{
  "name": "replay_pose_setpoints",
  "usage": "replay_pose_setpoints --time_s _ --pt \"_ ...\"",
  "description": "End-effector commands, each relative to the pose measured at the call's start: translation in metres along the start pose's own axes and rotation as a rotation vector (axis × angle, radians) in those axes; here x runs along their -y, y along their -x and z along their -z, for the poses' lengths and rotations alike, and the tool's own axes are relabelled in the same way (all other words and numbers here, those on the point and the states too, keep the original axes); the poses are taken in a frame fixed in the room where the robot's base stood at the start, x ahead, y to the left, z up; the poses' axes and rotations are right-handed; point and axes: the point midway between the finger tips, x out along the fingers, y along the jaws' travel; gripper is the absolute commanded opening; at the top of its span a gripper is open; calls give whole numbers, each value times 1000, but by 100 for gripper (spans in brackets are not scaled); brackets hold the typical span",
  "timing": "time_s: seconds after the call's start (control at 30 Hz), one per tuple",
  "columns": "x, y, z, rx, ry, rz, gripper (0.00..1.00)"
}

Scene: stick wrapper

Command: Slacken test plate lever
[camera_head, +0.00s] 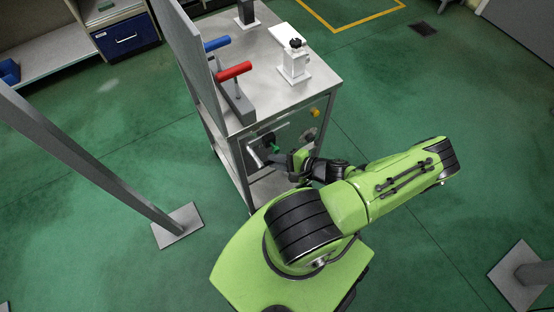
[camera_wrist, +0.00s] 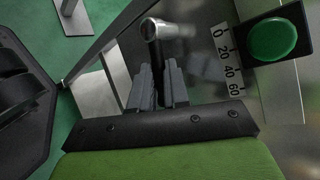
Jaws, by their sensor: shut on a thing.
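In the head view my gripper (camera_head: 283,160) reaches to the front side of the cart, and the lever there is small and hard to make out.
A green button (camera_wrist: 272,39) sits right of the lever. The cart (camera_head: 262,62) carries a red handle (camera_head: 235,70), a blue handle (camera_head: 217,43) and a white fixture (camera_head: 294,65) on top. A grey post (camera_head: 90,150) stands at left.

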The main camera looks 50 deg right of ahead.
Motion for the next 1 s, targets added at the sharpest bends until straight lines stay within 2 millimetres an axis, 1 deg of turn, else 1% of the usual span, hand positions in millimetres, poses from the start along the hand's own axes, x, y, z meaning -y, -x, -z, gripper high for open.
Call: replay_pose_setpoints --time_s 0.03,0.17,0.2,0.53,0.63,0.67,0.77,1.0 --pt "0 0 0 1 0 0 18" --pt "0 0 0 1 0 0 38" --pt "0 0 0 1 0 0 40" --pt "0 0 0 1 0 0 40" --pt "0 5 0 -1 0 0 40" --pt "0 8 1 -1 0 -1 40" --pt "1 30 1 -5 -1 -3 40" --pt "1 99 1 -7 1 -3 40"
